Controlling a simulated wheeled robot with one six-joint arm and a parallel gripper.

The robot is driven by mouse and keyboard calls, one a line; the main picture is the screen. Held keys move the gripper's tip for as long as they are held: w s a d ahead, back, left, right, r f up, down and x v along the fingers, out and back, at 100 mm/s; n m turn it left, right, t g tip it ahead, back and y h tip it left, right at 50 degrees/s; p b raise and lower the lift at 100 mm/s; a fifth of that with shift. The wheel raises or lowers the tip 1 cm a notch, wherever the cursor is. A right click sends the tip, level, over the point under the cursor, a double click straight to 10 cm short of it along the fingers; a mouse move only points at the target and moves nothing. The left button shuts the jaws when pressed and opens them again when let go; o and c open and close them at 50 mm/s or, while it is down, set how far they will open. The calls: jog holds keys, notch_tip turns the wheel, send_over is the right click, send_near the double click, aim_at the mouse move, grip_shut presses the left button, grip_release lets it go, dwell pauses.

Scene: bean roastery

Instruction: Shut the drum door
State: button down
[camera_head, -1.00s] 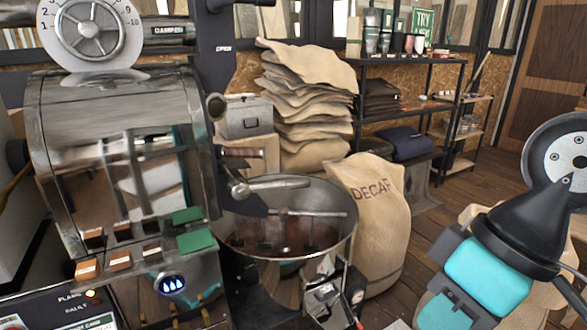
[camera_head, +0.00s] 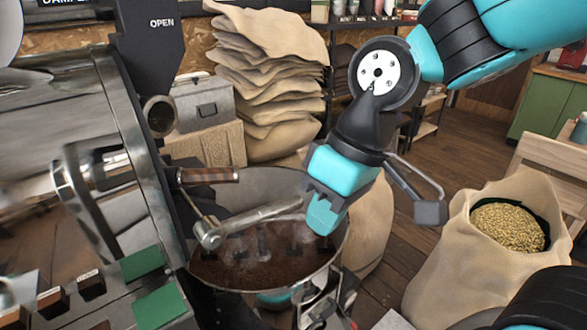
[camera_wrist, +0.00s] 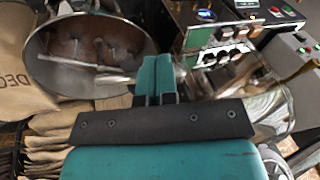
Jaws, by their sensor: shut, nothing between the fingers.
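The roaster (camera_head: 95,180) stands at the left of the head view, with a shiny metal drum front. A wooden handle (camera_head: 207,175) sticks out from its front edge above the cooling tray. The drum door itself is not clearly visible, so I cannot tell how far open it stands. My gripper (camera_head: 322,215) is shut and empty, over the right side of the round cooling tray (camera_head: 338,262), to the right of the handle and apart from it. In the wrist view my shut fingers (camera_wrist: 155,78) point toward the tray and the roaster panel (camera_wrist: 225,40).
A metal bar (camera_head: 262,212) crosses the tray, which holds dark coffee. Stacked sacks (camera_head: 268,70) and a grey metal box (camera_head: 203,103) stand behind. An open sack of pale beans (camera_head: 455,270) stands at the right. Wooden floor shows between tray and sack.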

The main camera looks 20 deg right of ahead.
jog(key=w+d+r+m+p, duration=0.25)
jog(key=w+r+p, duration=0.2)
jog(key=w, duration=0.55)
jog(key=h+p, duration=0.1)
jog(key=p, duration=0.3)
send_near(296, 197)
jog(key=shift+t+h, duration=0.3)
jog(key=p+x, duration=0.1)
jog(key=x, duration=0.1)
jog(key=p+x, duration=0.3)
jog(key=x, duration=0.2)
jog(key=shift+s+a, duration=0.25)
jog(key=shift+s, duration=0.1)
jog(key=shift+f, duration=0.2)
jog(key=shift+a, duration=0.1)
